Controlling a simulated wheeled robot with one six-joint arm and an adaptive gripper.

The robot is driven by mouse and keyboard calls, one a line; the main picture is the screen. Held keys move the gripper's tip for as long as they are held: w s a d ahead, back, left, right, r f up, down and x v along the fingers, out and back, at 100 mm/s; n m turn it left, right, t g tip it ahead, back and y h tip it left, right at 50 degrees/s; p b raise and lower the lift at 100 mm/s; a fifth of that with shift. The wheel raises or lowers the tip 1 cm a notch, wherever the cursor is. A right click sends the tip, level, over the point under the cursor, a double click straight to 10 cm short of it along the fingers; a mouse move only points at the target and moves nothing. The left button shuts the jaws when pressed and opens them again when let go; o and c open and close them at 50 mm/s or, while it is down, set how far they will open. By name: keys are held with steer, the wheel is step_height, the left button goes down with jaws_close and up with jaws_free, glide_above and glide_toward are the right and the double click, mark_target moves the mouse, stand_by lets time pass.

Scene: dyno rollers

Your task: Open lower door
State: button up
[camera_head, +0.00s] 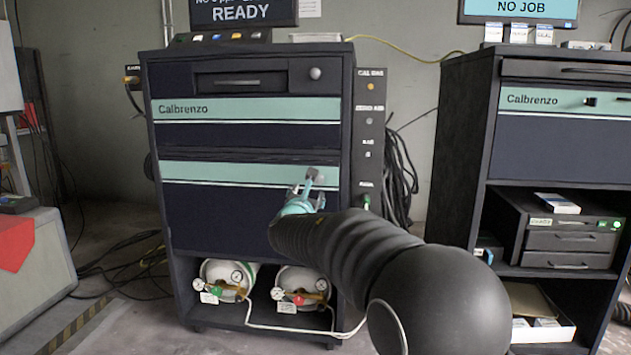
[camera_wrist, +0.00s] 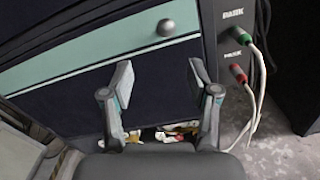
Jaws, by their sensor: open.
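The lower door (camera_head: 230,215) is a dark navy panel with a teal stripe across its top, on the left Calbrenzo cabinet. It looks shut. In the wrist view the same door (camera_wrist: 70,95) fills the left and middle, and its round grey knob (camera_wrist: 166,28) sits near the right end of the teal stripe. My gripper (camera_head: 308,184) is in front of the door's upper right part, and mostly covers the knob in the head view. In the wrist view my gripper (camera_wrist: 160,72) is open and empty, with the knob beyond its fingertips, apart from them.
Two gas cylinders (camera_head: 222,275) with gauges lie on the shelf below the door. A side panel (camera_head: 367,140) with ports stands at the cabinet's right; green and red plugs (camera_wrist: 240,74) with cables show there. A second cabinet (camera_head: 466,150) stands right. Cables lie on the floor at left.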

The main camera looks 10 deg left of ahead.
mark_target(318, 180)
steer(key=w+p, duration=0.1)
steer(key=w, duration=0.3)
steer(key=w+d+p, duration=0.1)
steer(key=w, duration=0.4)
steer(key=w+p, duration=0.1)
steer(key=w, duration=0.4)
steer(key=shift+d, duration=0.2)
